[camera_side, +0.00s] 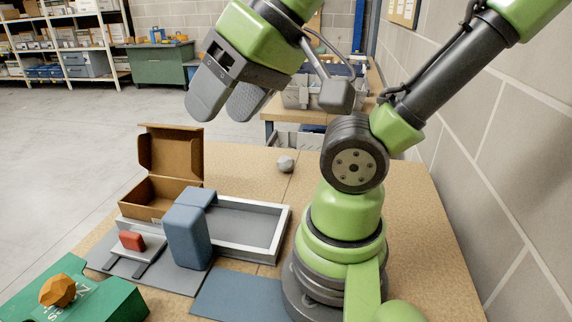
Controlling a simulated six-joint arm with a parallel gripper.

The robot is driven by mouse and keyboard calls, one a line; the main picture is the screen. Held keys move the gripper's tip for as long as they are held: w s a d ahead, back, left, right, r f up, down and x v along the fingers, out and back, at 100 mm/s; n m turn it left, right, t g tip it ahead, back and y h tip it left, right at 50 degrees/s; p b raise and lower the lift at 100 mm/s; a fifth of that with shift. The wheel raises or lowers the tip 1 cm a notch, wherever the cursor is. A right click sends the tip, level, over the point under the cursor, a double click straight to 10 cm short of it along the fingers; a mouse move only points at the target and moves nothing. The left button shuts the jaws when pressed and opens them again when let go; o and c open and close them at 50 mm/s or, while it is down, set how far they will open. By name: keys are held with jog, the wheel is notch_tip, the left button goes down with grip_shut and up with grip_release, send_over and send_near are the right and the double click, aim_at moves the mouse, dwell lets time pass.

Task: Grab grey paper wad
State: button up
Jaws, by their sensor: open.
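The grey paper wad (285,164) is a small crumpled ball. It lies on the bare brown tabletop, behind the grey tray and to the left of my arm's base. My gripper (218,112) is open and empty. It hangs high in the picture, up and to the left of the wad and clear of it, with its two grey fingers tilted down to the left.
An open cardboard box (148,200), a shallow grey tray (285,222) and a blue upright block (187,238) stand left and in front of the wad. A red block (132,240) and an orange lump (57,291) are farther left. The tabletop around the wad is clear.

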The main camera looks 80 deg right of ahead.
jog(key=w+d+f+m+g+h, duration=0.2)
jog(key=w+d+g+h, duration=0.15)
jog(key=w+d, duration=0.5)
jog(key=g+h, duration=0.3)
jog(key=g, duration=0.3)
send_near(285, 158)
notch_tip(285, 158, up, 3)
jog(key=w+a, duration=0.2)
jog(key=a, duration=0.1)
jog(key=shift+g, duration=0.25)
jog(key=x, duration=0.3)
jog(key=d+x, duration=0.1)
jog(key=x, duration=0.2)
jog(key=s+x, duration=0.1)
jog(key=x, duration=0.3)
jog(key=shift+d+r, duration=0.15)
jog(key=shift+r, duration=0.2)
jog(key=shift+x, duration=2.7)
jog(key=shift+w+f, duration=0.1)
jog(key=shift+w, duration=0.1)
jog(key=c, duration=0.5)
